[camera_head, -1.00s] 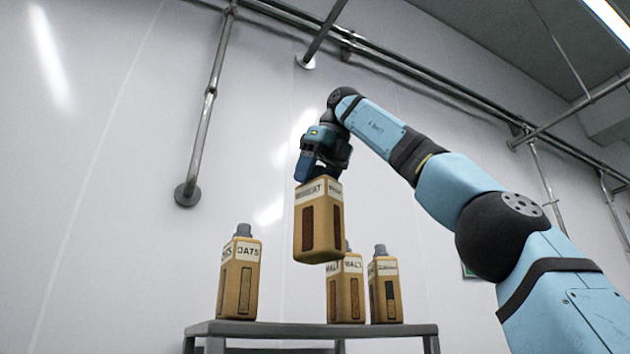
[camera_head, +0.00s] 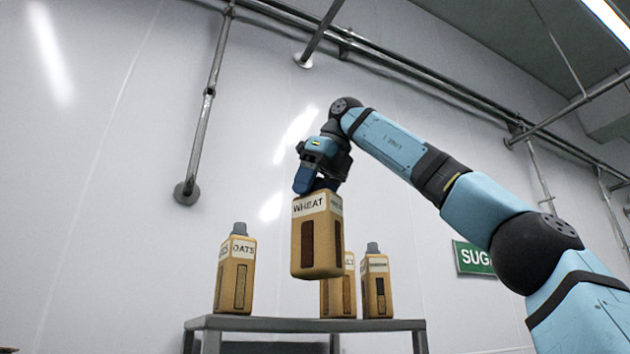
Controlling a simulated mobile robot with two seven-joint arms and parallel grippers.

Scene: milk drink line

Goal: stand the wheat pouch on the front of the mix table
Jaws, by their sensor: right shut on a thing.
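The wheat pouch (camera_head: 308,245) is a tan, bottle-like pack with a white WHEAT label and dark windows. It hangs nearly upright in the air, above and in front of a grey table. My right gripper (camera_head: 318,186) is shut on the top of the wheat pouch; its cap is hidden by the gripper. The pouch's base is clear of the table top in the picture. My left gripper is not in view. I cannot tell whether the grey table (camera_head: 250,324) is the mix table.
On the grey table stand an oats pouch (camera_head: 235,272) at the left, a partly hidden pouch (camera_head: 338,297) behind the wheat pouch and another pouch (camera_head: 376,287) at the right. A gap shows between the oats pouch and the hidden one. A green sign (camera_head: 473,258) is at right.

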